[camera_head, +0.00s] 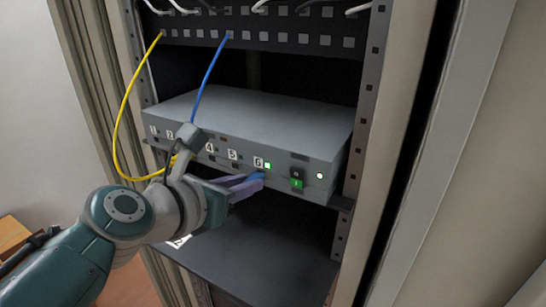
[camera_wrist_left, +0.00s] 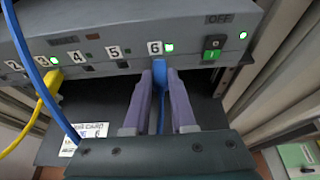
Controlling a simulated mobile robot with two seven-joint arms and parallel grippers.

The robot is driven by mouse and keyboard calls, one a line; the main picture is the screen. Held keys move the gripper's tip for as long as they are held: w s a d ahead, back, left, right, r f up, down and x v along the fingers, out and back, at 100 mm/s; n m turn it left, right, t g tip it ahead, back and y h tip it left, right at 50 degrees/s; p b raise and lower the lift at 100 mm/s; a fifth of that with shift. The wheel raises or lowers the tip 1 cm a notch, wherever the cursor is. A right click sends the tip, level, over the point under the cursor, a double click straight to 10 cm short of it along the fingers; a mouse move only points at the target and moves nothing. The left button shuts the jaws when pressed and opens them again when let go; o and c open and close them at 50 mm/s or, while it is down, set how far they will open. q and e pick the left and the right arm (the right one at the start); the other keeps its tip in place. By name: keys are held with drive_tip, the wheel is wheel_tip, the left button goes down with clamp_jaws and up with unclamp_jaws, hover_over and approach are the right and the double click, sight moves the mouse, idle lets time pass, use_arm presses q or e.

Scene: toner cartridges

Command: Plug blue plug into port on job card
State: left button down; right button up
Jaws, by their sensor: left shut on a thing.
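The blue plug (camera_wrist_left: 160,72) is between the two purple fingers of my left gripper (camera_wrist_left: 160,82), shut on it. The plug's front end meets the grey unit's front face just below the label 6 (camera_wrist_left: 154,47), so it sits at or in port 6; its tip is hidden. A green light (camera_wrist_left: 168,48) glows beside that label. In the head view my left gripper (camera_head: 254,181) reaches the unit's front from the left. The job card (camera_wrist_left: 83,138) lies on the shelf below, partly covered by the blue cable; its print seems to include a 6. My right gripper is not in view.
The grey unit (camera_head: 262,120) stands in a rack, with a green power switch (camera_head: 297,184) right of port 6. A yellow cable (camera_head: 119,125) runs to the lower-numbered ports at left. The blue cable (camera_head: 210,70) hangs from the panel above. The dark shelf (camera_head: 262,245) is mostly bare.

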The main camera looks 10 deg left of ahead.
use_arm(q)
drive_tip(key=c, duration=0.7)
unclamp_jaws()
drive_tip(key=shift+w, duration=0.1)
drive_tip(key=s+a+r+m+g+y+p, duration=0.1)
drive_tip(key=s+a+m+g, duration=0.15)
drive_tip(key=s+m, duration=0.8)
drive_tip(key=s+a+m+g+y+p, duration=0.15)
drive_tip(key=s+m+g, duration=0.25)
drive_tip(key=s+m, duration=0.7)
drive_tip(key=s+a+r+m+g+y, duration=0.1)
drive_tip(key=s+a+m+g+y, duration=0.15)
drive_tip(key=s+m, duration=0.85)
drive_tip(key=shift+m+h, duration=0.3)
drive_tip(key=shift+m, duration=0.45)
drive_tip(key=r+p, duration=1.9)
drive_tip(key=p, duration=0.1)
drive_tip(key=w+r+p, duration=0.1)
drive_tip(key=r+p, duration=0.9)
drive_tip(key=shift+w+a+r, duration=0.1)
drive_tip(key=shift+a+r, duration=0.2)
